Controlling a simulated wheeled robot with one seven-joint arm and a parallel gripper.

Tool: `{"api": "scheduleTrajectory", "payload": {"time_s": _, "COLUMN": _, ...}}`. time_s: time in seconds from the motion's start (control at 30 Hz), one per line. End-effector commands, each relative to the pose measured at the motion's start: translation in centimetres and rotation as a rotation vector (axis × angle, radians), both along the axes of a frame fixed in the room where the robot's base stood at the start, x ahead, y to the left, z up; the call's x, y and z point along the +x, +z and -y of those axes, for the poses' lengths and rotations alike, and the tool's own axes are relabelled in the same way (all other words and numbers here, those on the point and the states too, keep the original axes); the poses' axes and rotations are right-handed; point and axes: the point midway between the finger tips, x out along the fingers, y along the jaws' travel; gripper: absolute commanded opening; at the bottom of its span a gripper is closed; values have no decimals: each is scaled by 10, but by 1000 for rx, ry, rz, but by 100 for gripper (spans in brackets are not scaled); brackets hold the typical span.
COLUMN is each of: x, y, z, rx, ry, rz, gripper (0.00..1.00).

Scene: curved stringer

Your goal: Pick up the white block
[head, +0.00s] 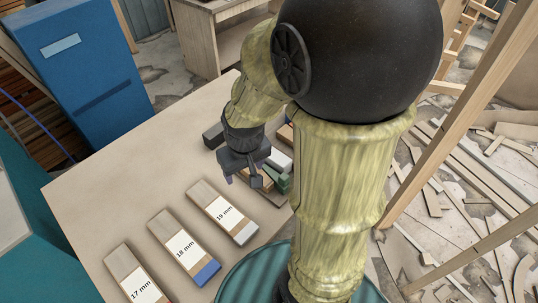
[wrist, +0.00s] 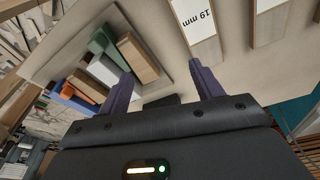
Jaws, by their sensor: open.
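The white block (wrist: 104,70) lies in a cluster of blocks on the table, beside a green block (wrist: 106,46) and a wooden-sided block (wrist: 138,58). My gripper (head: 243,178) is open and above the table at the near-left side of the cluster. In the wrist view its two fingers (wrist: 160,85) stand apart with nothing held between them. The left finger partly overlaps the cluster's edge in that view.
Labelled wooden pieces marked 17 mm (head: 126,262), 18 mm (head: 171,232) and 19 mm (head: 209,197) lie in a row on the table (head: 130,190). A blue cabinet (head: 85,65) stands behind. Wooden posts rise at right.

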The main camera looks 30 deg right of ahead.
Motion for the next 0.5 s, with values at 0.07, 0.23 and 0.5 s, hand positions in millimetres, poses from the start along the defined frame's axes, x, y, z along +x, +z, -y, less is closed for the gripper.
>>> {"api": "scheduleTrajectory", "payload": {"time_s": 0.07, "x": 17, "y": 14, "z": 13, "rx": -15, "ry": 30, "rz": -29, "gripper": 65}}
{"api": "scheduleTrajectory", "payload": {"time_s": 0.23, "x": 53, "y": 38, "z": 47, "rx": -35, "ry": 133, "rz": -104, "gripper": 65}}
{"api": "scheduleTrajectory", "payload": {"time_s": 0.5, "x": 93, "y": 70, "z": 112, "rx": -21, "ry": 266, "rz": -184, "gripper": 65}}
